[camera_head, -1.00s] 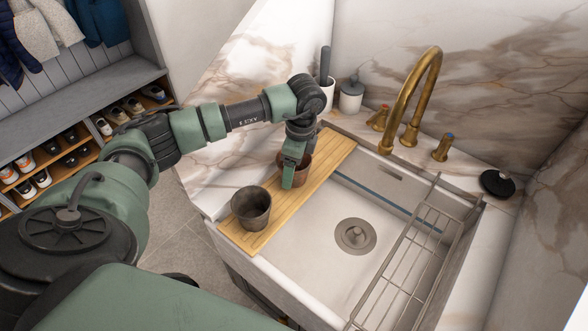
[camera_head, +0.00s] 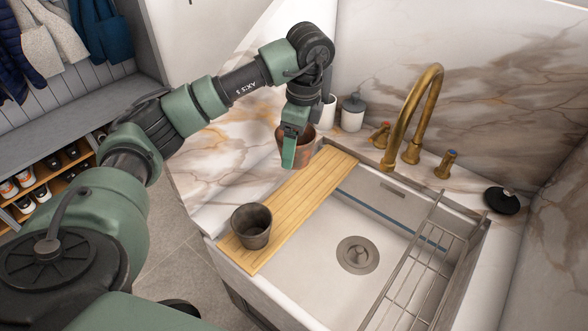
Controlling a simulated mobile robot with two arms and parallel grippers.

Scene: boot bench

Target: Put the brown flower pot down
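The brown flower pot (camera_head: 304,152) is held by my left gripper (camera_head: 290,148), whose green finger lies against the pot's near side. The pot is upright and appears raised above the far end of the wooden board (camera_head: 305,194). The finger hides part of the pot, and the other finger is not clearly seen. A dark grey pot (camera_head: 252,228) stands upright on the near end of the board, apart from the brown one. My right gripper is not in view.
The board lies across the left side of a white sink with a drain (camera_head: 357,254). A wire rack (camera_head: 418,262) spans the sink's right side. A brass faucet (camera_head: 424,105) and a soap jar (camera_head: 353,113) stand behind. The board's middle is clear.

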